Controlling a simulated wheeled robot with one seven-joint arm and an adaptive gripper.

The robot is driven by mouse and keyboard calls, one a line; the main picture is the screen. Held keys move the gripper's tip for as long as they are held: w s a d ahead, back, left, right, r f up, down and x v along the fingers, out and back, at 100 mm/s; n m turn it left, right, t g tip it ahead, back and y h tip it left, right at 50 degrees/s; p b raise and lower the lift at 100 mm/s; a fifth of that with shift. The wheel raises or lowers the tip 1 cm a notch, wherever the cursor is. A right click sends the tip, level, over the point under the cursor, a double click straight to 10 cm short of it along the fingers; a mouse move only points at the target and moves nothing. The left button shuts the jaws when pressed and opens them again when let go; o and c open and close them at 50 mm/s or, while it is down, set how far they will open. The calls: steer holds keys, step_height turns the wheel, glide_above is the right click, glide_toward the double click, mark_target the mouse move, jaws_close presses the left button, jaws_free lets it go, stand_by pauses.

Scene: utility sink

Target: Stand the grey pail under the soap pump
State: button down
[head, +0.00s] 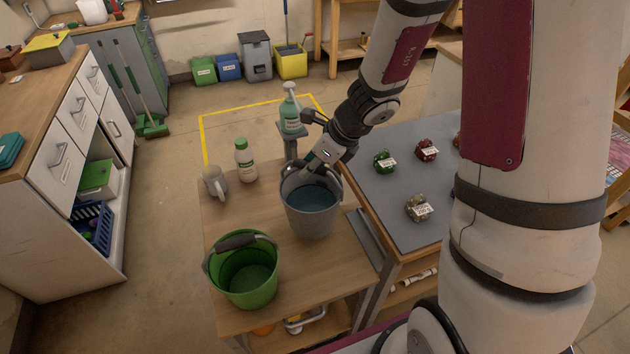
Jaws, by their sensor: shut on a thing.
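The grey pail (310,222) stands upright on the wooden table, or just above it; I cannot tell which. My gripper (308,180) is at the pail's far rim and shut on the pail; its fingertips are partly hidden. The soap pump (291,112) is a green bottle with a pump head, on a small raised stand (291,141) behind the pail at the table's far edge. The pail is in front of the pump, not beneath its spout.
A green pail (243,276) stands at the table's front left. A mug (215,183) and a white bottle with a green cap (245,162) stand at the back left. A grey-topped table (390,205) with several small labelled items adjoins on the right. Bare wooden tabletop (245,212) lies left of the grey pail.

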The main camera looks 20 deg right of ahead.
steer(key=w+d+f+p, duration=0.1)
steer(key=w+f, duration=0.3)
steer(key=w, duration=0.4)
steer(key=shift+w+p, duration=0.3)
steer(key=shift+p, duration=0.05)
steer(key=shift+d+f, duration=0.1)
steer(key=shift+f, duration=0.05)
steer(key=c, duration=1.5)
jaws_free()
steer(key=shift+f, duration=0.1)
